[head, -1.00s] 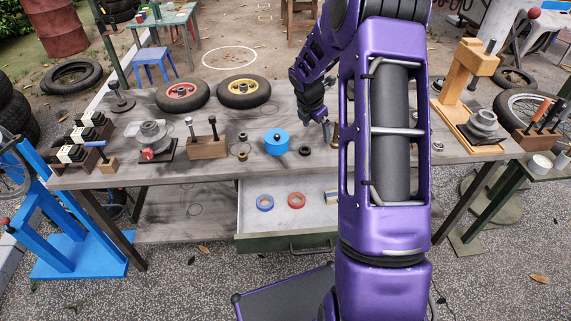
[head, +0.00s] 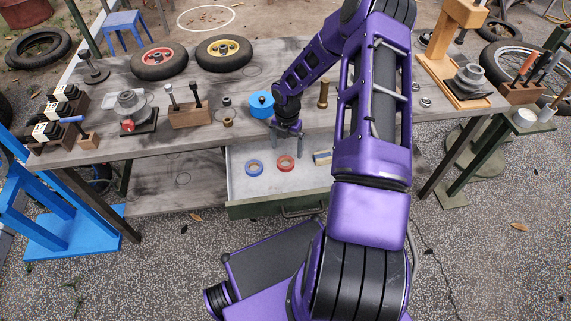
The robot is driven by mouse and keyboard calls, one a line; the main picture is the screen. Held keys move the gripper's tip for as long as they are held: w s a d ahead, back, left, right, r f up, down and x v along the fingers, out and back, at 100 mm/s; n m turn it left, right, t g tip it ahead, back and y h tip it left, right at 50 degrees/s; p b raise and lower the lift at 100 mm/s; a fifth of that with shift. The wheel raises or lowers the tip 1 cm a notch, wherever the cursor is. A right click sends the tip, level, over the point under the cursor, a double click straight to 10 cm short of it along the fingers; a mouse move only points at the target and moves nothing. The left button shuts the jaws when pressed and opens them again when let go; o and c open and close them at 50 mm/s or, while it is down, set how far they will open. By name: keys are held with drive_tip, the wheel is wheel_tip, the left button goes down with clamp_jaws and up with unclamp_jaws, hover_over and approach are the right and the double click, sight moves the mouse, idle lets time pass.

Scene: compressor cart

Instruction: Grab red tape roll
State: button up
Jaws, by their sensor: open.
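The red tape roll (head: 286,163) lies flat in the open drawer (head: 240,190) under the workbench. My gripper (head: 288,153) points down with open, empty fingers, just above and behind the red tape roll in the picture. The fingers appear close to the roll, but I cannot tell the exact height. No part of the roll looks hidden except perhaps its far edge.
The grey workbench (head: 205,145) overhangs the drawer's back. A wooden block with bolts (head: 190,115) is further left. The drawer's front and left side are clear.

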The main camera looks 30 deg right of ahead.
sight(286, 162)
drive_tip(key=f, duration=0.6)
drive_tip(key=shift+a+f, duration=0.25)
drive_tip(key=shift+f, duration=0.05)
drive_tip(key=c, duration=1.3)
drive_tip(key=shift+r, duration=0.15)
